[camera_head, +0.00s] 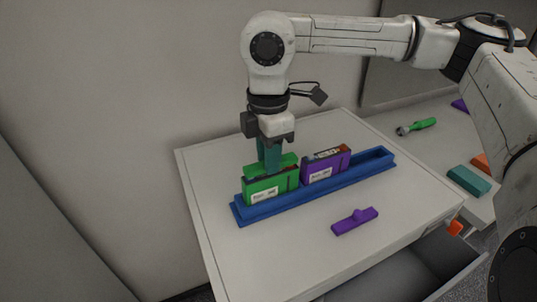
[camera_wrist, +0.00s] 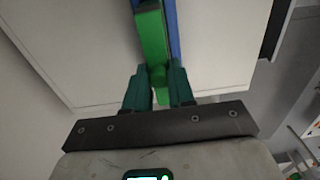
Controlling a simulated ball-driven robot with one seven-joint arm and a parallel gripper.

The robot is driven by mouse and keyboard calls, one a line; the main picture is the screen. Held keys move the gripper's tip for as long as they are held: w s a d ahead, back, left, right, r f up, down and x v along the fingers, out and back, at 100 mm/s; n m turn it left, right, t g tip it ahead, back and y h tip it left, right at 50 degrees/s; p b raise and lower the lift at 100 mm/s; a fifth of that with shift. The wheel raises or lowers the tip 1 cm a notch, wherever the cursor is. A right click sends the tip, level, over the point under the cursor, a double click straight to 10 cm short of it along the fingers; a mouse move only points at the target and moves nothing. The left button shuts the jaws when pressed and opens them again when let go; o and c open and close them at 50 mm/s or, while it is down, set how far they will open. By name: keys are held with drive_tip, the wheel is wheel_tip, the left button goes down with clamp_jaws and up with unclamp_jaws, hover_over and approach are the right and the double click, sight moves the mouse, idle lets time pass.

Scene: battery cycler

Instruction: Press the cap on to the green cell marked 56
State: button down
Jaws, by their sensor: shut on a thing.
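A green cell (camera_head: 270,188) stands upright at the left end of the blue rack (camera_head: 240,214); its white label is too small to read. A green cap (camera_head: 256,170) is over the top of this cell, with a thin dark strip between them at the right, so I cannot tell whether it is seated. My gripper (camera_head: 270,160) points down from above, shut on the green cap's raised knob. In the wrist view, the teal fingers of my gripper (camera_wrist: 159,90) stand on both sides of the green knob, and the green cap (camera_wrist: 152,38) runs away from them.
A purple cell (camera_head: 325,168) with an uncovered top stands in the rack to the right. A purple cap (camera_head: 355,221) lies on the white tabletop (camera_head: 290,250) in front. A green-handled tool (camera_head: 418,126) and a teal block (camera_head: 468,180) lie at the right. An open drawer is below.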

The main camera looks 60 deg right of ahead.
drive_tip(key=shift+f+b, duration=0.45)
drive_tip(key=shift+b, duration=0.25)
idle(0.3)
idle(0.3)
drive_tip(key=shift+c, duration=2)
unclamp_jaws()
drive_tip(key=shift+r, duration=0.15)
drive_tip(key=shift+r+p, duration=1.25)
drive_tip(key=shift+r, duration=2.15)
clamp_jaws()
